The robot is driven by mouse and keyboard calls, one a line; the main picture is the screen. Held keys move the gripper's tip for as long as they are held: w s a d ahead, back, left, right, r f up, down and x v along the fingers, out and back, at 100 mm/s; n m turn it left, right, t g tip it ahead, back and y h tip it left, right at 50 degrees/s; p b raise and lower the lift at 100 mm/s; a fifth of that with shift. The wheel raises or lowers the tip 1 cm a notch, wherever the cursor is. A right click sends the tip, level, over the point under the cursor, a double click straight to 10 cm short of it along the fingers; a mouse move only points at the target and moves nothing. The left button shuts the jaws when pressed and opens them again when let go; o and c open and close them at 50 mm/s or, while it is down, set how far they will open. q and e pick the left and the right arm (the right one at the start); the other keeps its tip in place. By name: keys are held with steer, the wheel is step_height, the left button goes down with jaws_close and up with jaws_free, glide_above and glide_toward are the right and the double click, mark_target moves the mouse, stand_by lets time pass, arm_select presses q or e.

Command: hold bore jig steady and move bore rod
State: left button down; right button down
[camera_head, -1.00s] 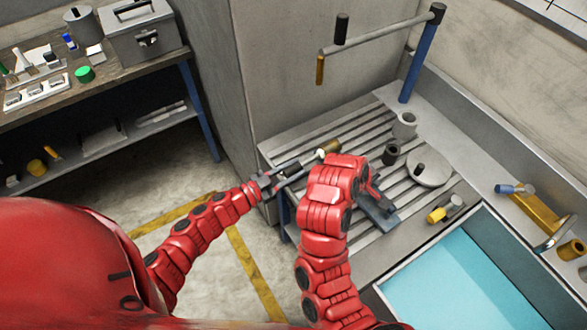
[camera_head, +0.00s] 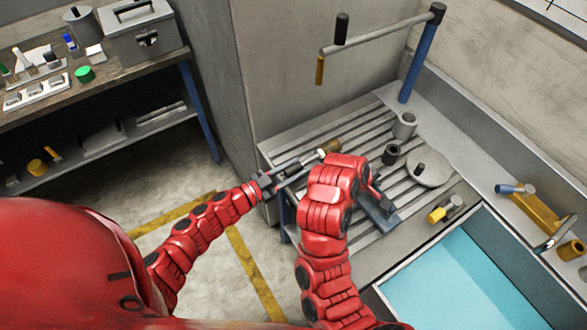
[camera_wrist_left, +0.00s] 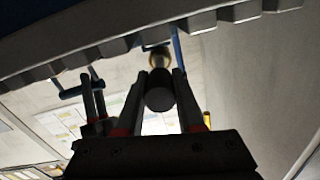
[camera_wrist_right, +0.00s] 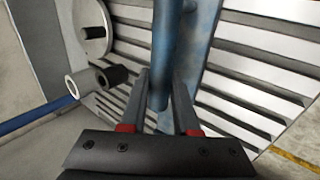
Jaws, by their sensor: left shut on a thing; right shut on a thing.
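My left gripper (camera_head: 282,176) is shut on a rod, taken as the bore rod (camera_head: 309,158), over the left edge of the slatted bench. The rod has a brass-coloured part (camera_head: 331,146) at its far end. In the left wrist view the rod's dark round end (camera_wrist_left: 159,92) sits between the fingers. My right gripper (camera_wrist_right: 158,88) is shut on a blue-grey upright post, taken as part of the bore jig (camera_wrist_right: 166,45). A blue-grey piece of it (camera_head: 381,219) shows over the slats in the head view. My right forearm hides that grip there.
A blue post (camera_head: 420,62) with a horizontal bar stands behind. A blue basin (camera_head: 460,285) lies at front right.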

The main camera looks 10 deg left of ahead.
mark_target(303, 164)
arm_select(q)
steer(key=shift+x, duration=1.6)
steer(key=c, duration=0.5)
jaws_free()
steer(key=v, duration=1.2)
